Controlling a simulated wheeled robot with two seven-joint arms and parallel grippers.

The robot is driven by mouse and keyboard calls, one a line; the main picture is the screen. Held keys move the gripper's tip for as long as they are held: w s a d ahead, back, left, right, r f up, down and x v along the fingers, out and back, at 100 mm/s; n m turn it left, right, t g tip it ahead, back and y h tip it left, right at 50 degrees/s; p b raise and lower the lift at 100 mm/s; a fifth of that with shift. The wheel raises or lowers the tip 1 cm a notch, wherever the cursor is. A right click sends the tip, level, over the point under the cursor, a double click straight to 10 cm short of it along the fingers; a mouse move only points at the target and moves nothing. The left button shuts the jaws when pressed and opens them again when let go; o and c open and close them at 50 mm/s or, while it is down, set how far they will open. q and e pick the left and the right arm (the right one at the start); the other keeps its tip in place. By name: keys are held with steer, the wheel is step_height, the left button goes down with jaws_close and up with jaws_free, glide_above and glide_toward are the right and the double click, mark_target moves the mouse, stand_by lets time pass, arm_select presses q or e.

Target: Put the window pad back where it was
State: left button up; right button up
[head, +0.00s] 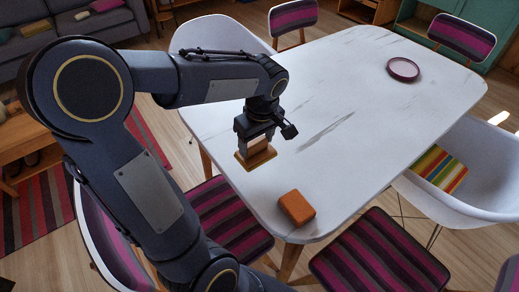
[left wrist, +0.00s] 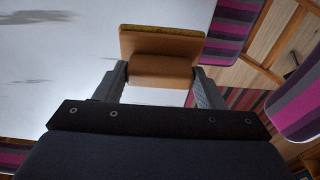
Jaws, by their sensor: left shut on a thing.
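The window pad (head: 255,159) is a flat tan-brown piece with a thick block-shaped grip and a yellowish edge. My left gripper (head: 257,141) is shut on its grip, with the flat side facing down. In the left wrist view the window pad (left wrist: 163,43) sits between the two fingers of my left gripper (left wrist: 162,88). It is over the left edge area of the white marble-look table (head: 335,85); I cannot tell whether it touches the top. My right gripper is not in view.
An orange-brown block (head: 298,208) lies at the table's near corner. A dark red round dish (head: 403,69) is near the far right end. The middle of the table is clear. Chairs with striped cushions (head: 380,256) stand around it. A grey sofa (head: 75,35) is at back left.

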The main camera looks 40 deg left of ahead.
mark_target(260, 147)
arm_select(q)
steer(key=w+f, duration=0.1)
steer(key=w+a+f, duration=0.1)
steer(key=f, duration=0.1)
steer(key=shift+w+f, duration=0.15)
steer(key=shift+w, duration=0.1)
steer(key=f, duration=0.2)
steer(key=shift+w+a+f+b, duration=0.1)
steer(key=shift+w+f+b, duration=0.1)
steer(key=shift+f+b, duration=0.1)
steer(key=shift+f, duration=0.4)
steer(key=o, duration=1.2)
